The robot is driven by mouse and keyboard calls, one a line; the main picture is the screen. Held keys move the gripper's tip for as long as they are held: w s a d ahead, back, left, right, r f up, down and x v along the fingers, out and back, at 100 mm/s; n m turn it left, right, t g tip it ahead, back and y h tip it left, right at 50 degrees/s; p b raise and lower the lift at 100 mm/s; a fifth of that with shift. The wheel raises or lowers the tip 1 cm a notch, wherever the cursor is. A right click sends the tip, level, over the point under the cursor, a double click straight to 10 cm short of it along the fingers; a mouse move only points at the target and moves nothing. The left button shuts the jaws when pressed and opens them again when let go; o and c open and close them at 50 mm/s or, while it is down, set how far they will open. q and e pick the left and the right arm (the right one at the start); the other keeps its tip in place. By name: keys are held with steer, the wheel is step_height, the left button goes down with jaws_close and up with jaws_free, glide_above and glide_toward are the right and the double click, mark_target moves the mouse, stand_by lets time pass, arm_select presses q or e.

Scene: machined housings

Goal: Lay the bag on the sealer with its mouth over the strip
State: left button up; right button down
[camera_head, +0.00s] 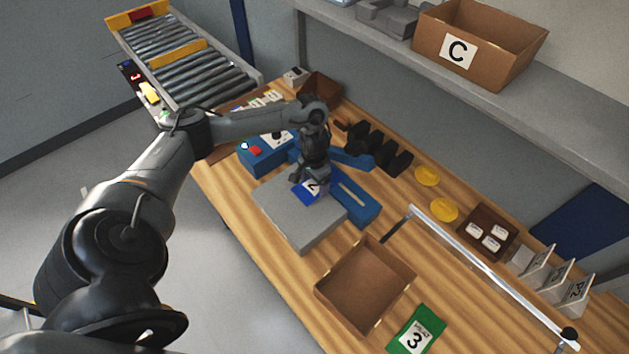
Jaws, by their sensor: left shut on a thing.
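The bag (306,191), with a blue face and a white label reading 2, is at the far edge of the grey plate of the sealer (285,217). The sealer's blue bar with a pale strip (354,194) lies just right of the bag. My left gripper (312,181) points down and is shut on the bag; the arm and fingers hide part of it. I cannot tell whether the bag touches the plate or where its mouth lies. My right gripper is not in view.
An open brown box (365,287) and a green packet labelled 3 (416,331) lie in front. Black blocks (377,146), yellow discs (444,210) and a metal rail (490,275) lie right. A shelf (480,95) with box C (478,48) overhangs the back.

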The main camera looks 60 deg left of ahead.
mark_target(314, 185)
arm_select(q)
steer(key=shift+f, duration=0.3)
steer(key=o, duration=0.9)
steer(key=shift+r, duration=0.2)
step_height(314, 185, up, 12)
steer(key=p, duration=0.6)
steer(key=shift+r, duration=0.25)
steer(key=shift+s+d, duration=0.1)
